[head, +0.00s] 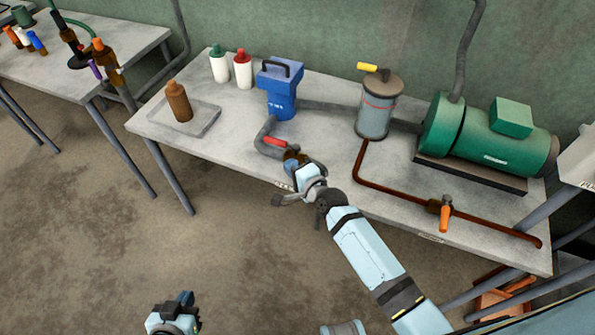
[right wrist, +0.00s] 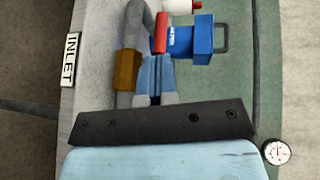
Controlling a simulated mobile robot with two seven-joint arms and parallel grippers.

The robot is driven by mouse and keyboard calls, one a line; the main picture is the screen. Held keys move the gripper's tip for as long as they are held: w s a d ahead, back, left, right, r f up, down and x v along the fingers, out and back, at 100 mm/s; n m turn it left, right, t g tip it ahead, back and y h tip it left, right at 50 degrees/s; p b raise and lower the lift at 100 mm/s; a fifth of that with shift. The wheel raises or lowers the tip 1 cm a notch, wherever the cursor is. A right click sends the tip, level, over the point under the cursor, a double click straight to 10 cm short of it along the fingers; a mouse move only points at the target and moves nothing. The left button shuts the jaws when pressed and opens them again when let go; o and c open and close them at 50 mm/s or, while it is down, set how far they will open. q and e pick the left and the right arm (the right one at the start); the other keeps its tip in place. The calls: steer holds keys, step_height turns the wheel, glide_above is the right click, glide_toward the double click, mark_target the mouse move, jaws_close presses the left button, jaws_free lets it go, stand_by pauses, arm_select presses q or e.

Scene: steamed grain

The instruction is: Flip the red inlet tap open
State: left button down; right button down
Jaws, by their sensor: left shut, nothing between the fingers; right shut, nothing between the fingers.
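The red tap handle (head: 275,142) sits on the grey inlet pipe near the brass valve body (head: 293,156), in front of the blue filter. It points roughly along the pipe. In the right wrist view the red handle (right wrist: 160,33) stands just beyond my fingertips, and the brass body (right wrist: 127,70) is to their left. My right gripper (head: 300,168) is shut and empty, close by the valve; whether it touches the handle is unclear. My left gripper (head: 187,297) is shut and empty, low over the floor, away from the bench.
An INLET label (right wrist: 69,60) is on the bench edge. The blue filter (head: 281,95) stands behind the tap. A grey canister (head: 375,118), green motor (head: 480,132) and orange tap (head: 445,210) are to the right. A brown bottle (head: 179,105) stands on a tray at left.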

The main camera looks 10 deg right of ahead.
steer(key=shift+v, duration=1.6)
steer(key=shift+a, duration=0.1)
steer(key=s+d+r+n+g+h+p, duration=0.1)
steer(key=s+n+p, duration=0.5)
steer(key=s, duration=0.6)
steer(key=s+d+r+n+g+h+p, duration=0.1)
steer(key=s+d+n+p, duration=0.4)
steer(key=s+n, duration=0.5)
step_height(320, 180, up, 3)
steer(key=shift+s+d+f+n+g+h+p, duration=0.2)
steer(key=shift+s+d+n+g+h+p, duration=0.15)
steer(key=shift+s+d+g, duration=0.4)
steer(key=shift+s+a, duration=0.1)
steer(key=shift+s, duration=0.1)
